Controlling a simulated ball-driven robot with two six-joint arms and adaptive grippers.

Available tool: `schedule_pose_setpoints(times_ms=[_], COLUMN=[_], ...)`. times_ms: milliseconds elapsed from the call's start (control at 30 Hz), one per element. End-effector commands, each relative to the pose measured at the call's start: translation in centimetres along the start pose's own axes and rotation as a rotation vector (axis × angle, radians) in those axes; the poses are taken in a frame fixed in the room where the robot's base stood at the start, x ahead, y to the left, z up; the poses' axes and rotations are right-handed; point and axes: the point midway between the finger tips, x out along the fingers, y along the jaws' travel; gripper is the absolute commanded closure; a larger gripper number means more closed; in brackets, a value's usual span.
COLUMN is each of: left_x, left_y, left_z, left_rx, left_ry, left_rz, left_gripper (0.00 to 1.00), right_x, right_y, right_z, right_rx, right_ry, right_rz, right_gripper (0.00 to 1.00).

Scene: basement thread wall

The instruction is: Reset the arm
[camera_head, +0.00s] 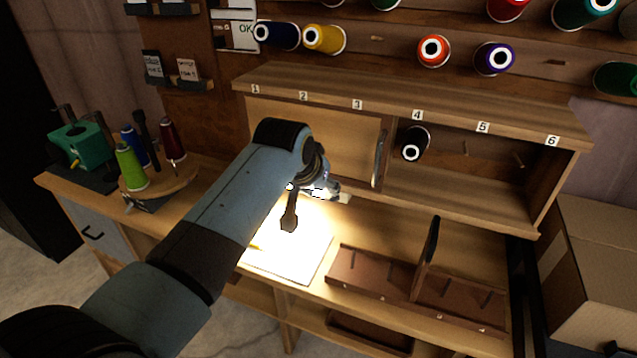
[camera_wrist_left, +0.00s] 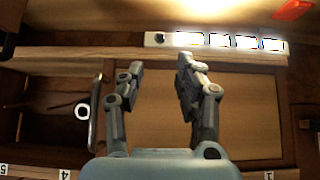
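My left arm reaches in from the lower left in the head view. Its gripper (camera_head: 322,190) is in front of the lower edge of the wall cabinet, above the brightly lit sheet on the bench; the wrist partly hides it. In the left wrist view, the two fingers of the left gripper (camera_wrist_left: 161,68) stand apart with nothing between them. The tan sliding panel (camera_wrist_left: 155,112) of the cabinet shows behind the fingers, apparently not touched. My right gripper is not in view.
A dark spool (camera_head: 414,144) sits in the open cabinet bay under number 4. A brown divided tray (camera_head: 385,277) with an upright dark piece lies on the bench. Thread cones and a green machine (camera_head: 82,144) stand left. A cardboard box (camera_head: 597,260) is right.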

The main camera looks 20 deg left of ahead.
Motion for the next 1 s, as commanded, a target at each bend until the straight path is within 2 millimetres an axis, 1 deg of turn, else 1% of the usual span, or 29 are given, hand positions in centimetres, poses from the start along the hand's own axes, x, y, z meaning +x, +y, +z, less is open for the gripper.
schedule_pose_setpoints(times_ms=[100,233,667,733,767,867,900,967,1000], left_x=[-1.2,-1.7,-1.7,-1.3,-1.0,1.1,2.2,4.0,5.3], left_y=[0.0,0.0,0.0,0.0,-0.1,-0.6,-0.8,-1.3,-1.5], left_z=[0.0,0.0,0.1,0.8,1.5,5.8,8.3,12.6,15.8], left_rx=[0.000,0.001,0.000,0.000,0.001,0.004,0.008,0.013,0.017], left_ry=[0.000,0.000,-0.001,-0.008,-0.015,-0.059,-0.091,-0.150,-0.190], left_rz=[0.000,0.000,0.000,0.000,-0.001,-0.008,-0.012,-0.017,-0.020], left_gripper=[0.65,0.65,0.65,0.65,0.65,0.65,0.65,0.65,0.65], right_x=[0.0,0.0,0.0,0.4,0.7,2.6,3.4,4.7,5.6], right_y=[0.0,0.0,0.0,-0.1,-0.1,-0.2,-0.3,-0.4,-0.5], right_z=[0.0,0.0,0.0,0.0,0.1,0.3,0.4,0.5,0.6], right_rx=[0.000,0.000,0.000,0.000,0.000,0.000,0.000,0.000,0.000], right_ry=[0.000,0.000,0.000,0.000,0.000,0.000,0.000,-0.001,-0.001], right_rz=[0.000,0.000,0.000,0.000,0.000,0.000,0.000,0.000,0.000], right_gripper=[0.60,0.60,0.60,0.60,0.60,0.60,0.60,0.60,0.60])
